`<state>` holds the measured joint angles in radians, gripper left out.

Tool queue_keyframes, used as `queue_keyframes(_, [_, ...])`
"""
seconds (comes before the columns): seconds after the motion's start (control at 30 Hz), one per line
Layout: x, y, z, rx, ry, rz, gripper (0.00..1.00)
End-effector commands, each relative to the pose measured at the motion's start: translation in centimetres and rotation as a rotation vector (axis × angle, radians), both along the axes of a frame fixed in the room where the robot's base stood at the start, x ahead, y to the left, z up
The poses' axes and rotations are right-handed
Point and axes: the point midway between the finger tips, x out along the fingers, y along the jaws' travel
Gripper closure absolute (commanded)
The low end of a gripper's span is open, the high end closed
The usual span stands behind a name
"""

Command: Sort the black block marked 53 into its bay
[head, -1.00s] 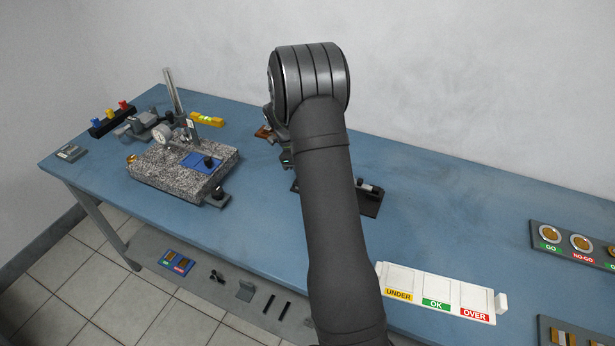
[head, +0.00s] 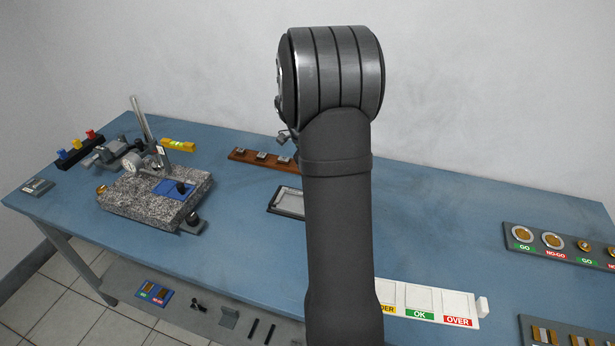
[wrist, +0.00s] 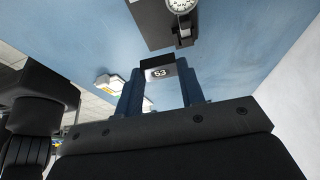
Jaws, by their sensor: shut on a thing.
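My gripper (wrist: 158,74) is shut on the black block marked 53 (wrist: 161,72), which sits between the blue fingertips in the wrist view with its white number facing the camera. In the head view my arm hides the block and most of the gripper. The white sorting tray (head: 471,299) stands near the table's front edge, right of my arm. Its OK bay (head: 419,297) and OVER bay (head: 456,302) look empty; the UNDER bay is partly hidden behind my arm.
A granite plate (head: 130,190) with a dial gauge stand is at the left. A brown rack (head: 240,155) and a grey-faced, dark-framed item (head: 289,201) lie left of my arm. GO/NO-GO gauge boards (head: 560,247) are at the right. A dial (wrist: 181,5) shows in the wrist view.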

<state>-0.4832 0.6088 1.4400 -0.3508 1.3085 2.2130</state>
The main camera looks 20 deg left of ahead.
Motion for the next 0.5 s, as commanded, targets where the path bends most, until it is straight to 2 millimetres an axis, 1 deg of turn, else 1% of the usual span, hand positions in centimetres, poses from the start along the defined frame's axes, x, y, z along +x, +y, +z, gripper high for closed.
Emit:
queue_keyframes(0.17, [-0.6,-5.3,-0.7,0.009,0.001,-0.169,0.91])
queue_keyframes(0.2, [-0.9,-6.9,-1.0,0.012,0.000,-0.224,0.91])
queue_keyframes(0.27, [-1.5,-9.3,-1.4,0.015,0.000,-0.312,0.91])
queue_keyframes(0.3, [-2.0,-10.8,-1.7,0.017,0.001,-0.373,0.91])
queue_keyframes(0.37, [-2.8,-13.1,-2.1,0.020,-0.001,-0.462,0.91])
queue_keyframes(0.4, [-3.4,-14.6,-2.4,0.021,-0.003,-0.522,0.91])
queue_keyframes(0.47, [-4.5,-16.6,-2.8,0.023,-0.002,-0.611,0.91])
queue_keyframes(0.5, [-5.2,-18.0,-3.0,0.023,-0.002,-0.671,0.91])
